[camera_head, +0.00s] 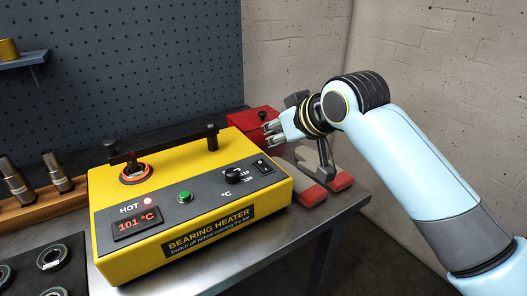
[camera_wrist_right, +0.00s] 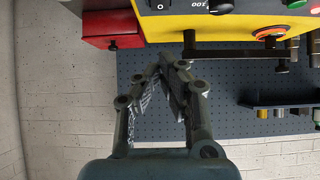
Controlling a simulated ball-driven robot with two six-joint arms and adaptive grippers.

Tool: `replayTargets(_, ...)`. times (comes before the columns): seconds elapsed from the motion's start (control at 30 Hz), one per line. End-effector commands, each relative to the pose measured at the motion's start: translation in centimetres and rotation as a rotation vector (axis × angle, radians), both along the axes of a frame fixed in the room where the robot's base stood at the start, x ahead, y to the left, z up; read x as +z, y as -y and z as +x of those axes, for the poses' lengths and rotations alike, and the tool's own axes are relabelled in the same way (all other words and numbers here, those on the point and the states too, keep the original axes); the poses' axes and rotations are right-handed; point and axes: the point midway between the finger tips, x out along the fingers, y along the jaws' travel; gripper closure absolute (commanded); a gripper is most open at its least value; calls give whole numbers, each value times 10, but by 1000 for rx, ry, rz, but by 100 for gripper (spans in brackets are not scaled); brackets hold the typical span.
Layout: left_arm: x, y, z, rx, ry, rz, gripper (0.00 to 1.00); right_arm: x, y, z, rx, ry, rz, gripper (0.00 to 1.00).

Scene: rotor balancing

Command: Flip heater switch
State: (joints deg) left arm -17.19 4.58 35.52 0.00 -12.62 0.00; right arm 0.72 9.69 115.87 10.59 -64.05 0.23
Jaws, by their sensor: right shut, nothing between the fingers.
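The yellow bearing heater (camera_head: 225,215) stands on the metal bench. Its display (camera_head: 137,223) reads 101 °C and the HOT lamp (camera_head: 148,201) glows red. My right gripper (camera_head: 270,132) is shut and empty, above and beyond the heater's right rear corner, apart from the switch. In the right wrist view the gripper (camera_wrist_right: 172,62) points toward the heater (camera_wrist_right: 220,28), and the switch (camera_wrist_right: 160,5) shows at the top edge. My left gripper is not in view.
A black bar (camera_head: 165,147) lies across the heater's top, with an orange-rimmed ring (camera_head: 136,174) under it. A red box (camera_head: 252,123) and a grey-red tool (camera_head: 326,180) stand behind and right. A wooden rack (camera_head: 40,203) and bearings (camera_head: 52,257) are at left.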

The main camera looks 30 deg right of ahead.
Motion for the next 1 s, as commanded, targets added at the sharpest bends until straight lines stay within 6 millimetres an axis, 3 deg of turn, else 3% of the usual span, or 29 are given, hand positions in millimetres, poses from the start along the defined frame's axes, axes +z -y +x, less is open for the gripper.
replayTargets(0.23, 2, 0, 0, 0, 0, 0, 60, -32, -4, 42, 0, -2, 2, 100)
replayTargets(0.53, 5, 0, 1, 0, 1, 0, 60, -68, -4, 44, 1, -2, 0, 100)
replayTargets(1.0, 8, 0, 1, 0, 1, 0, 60, -74, -4, 46, 0, -2, 1, 100)
